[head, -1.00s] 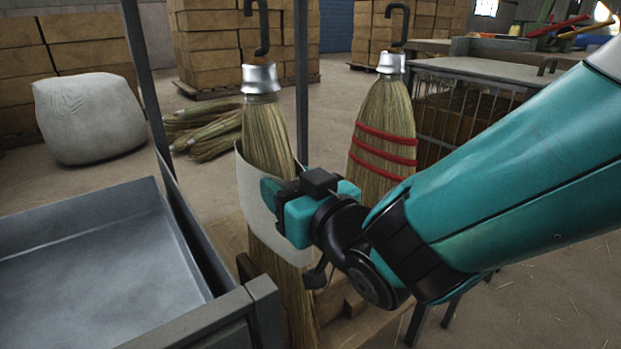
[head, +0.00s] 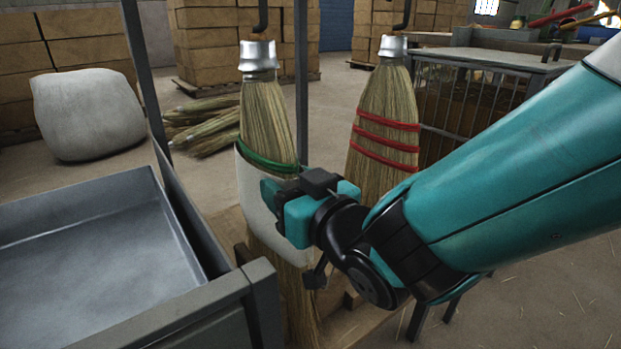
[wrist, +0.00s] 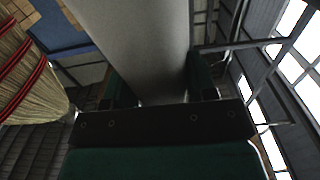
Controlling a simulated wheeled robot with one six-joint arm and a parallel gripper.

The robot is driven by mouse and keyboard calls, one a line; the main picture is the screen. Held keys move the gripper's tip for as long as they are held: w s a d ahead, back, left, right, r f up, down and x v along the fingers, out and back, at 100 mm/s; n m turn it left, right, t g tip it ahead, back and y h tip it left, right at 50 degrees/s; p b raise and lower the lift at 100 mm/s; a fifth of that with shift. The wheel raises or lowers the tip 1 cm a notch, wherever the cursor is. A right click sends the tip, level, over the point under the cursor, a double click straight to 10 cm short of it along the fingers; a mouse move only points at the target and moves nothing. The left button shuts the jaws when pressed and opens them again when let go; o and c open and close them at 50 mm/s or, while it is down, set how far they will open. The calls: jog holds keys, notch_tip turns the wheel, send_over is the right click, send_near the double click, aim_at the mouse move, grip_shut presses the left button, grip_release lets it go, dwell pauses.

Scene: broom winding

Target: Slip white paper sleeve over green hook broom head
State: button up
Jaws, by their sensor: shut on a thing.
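The left broom head (head: 265,120) hangs bristles down below a metal cap and dark hook. A green band (head: 266,160) crosses it just above the sleeve's top edge. The white paper sleeve (head: 252,203) is around the lower part of this broom head, with bristles showing below it. My gripper (head: 283,200) is shut on the sleeve's right side. In the wrist view the sleeve (wrist: 140,45) fills the space between the fingers (wrist: 160,90). The fingertips are partly hidden in the head view.
A second broom head with red bands (head: 382,135) hangs close on the right, near my wrist. A grey metal tray (head: 95,250) stands at the left front. A dark upright post (head: 302,80) is behind the brooms. A wire cage (head: 485,100) is at the right.

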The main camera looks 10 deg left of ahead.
jog(key=shift+f+b, duration=0.8)
jog(key=o, duration=1)
